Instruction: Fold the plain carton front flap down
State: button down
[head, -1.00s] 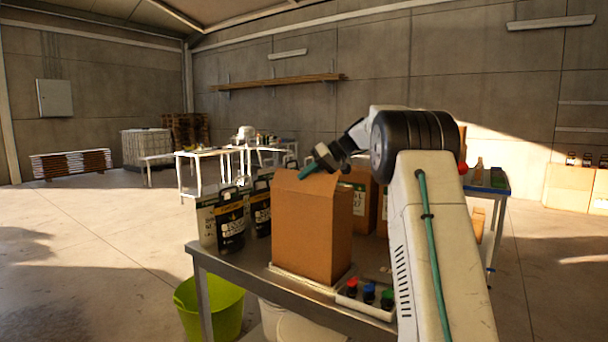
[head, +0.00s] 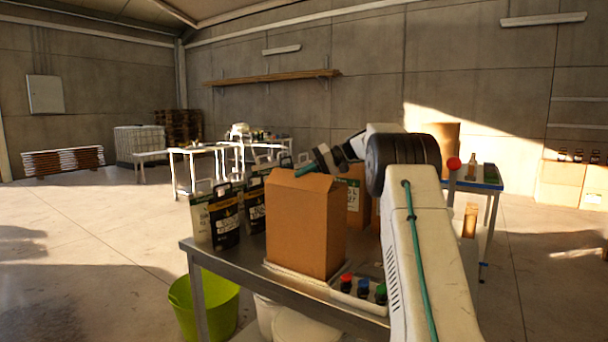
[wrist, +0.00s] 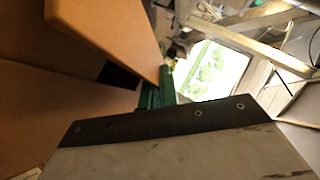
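The plain brown carton (head: 305,230) stands upright on the metal table, on a pale base. A flap (head: 300,182) at its top slants up and back from the near top edge. In the wrist view, a brown carton panel (wrist: 110,35) fills the upper left, close beside the green fingers (wrist: 158,93). The fingers look closed together with nothing between them. The carton's inside is mostly hidden.
Black and white labelled containers (head: 225,218) stand left of the carton. A labelled brown box (head: 357,200) is behind it. A tray with small capped bottles (head: 362,288) is at the right front of the metal table (head: 225,262). A green bucket (head: 205,305) stands below.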

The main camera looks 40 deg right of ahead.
jog(key=c, duration=2.1)
grip_release()
jog(key=o, duration=0.5)
jog(key=shift+c, duration=0.2)
jog(key=shift+v, duration=3.85)
jog(key=shift+c, duration=0.4)
